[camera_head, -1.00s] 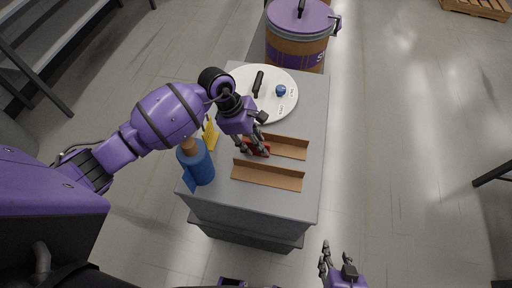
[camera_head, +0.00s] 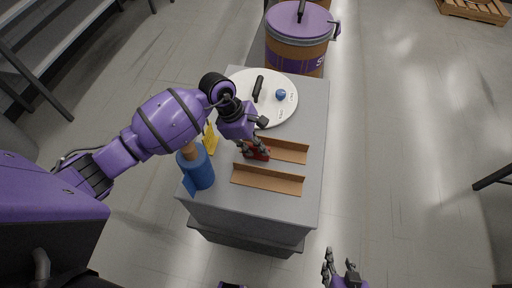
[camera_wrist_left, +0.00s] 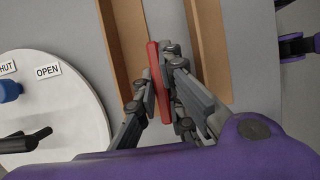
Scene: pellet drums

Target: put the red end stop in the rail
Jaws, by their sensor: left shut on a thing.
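The red end stop (camera_head: 260,155) is a small bar between the fingers of my left gripper (camera_head: 254,152). In the left wrist view the end stop (camera_wrist_left: 157,82) is gripped by the fingers (camera_wrist_left: 157,92). The rail shows as two brown angled strips, a far one (camera_head: 285,151) and a near one (camera_head: 267,180). The end stop is at the left end of the far strip, on its near side; whether it touches is unclear. The wrist view shows the far strip (camera_wrist_left: 122,35) and the near strip (camera_wrist_left: 208,45) either side. My right gripper (camera_head: 330,265) is empty, fingers apart, low in the head view.
A white disc (camera_head: 284,110) with a black handle (camera_head: 259,88) and blue knob (camera_head: 281,95) is behind. A purple-lidded drum (camera_head: 298,60) stands beyond the grey cabinet (camera_head: 313,130). The cabinet's right side is clear.

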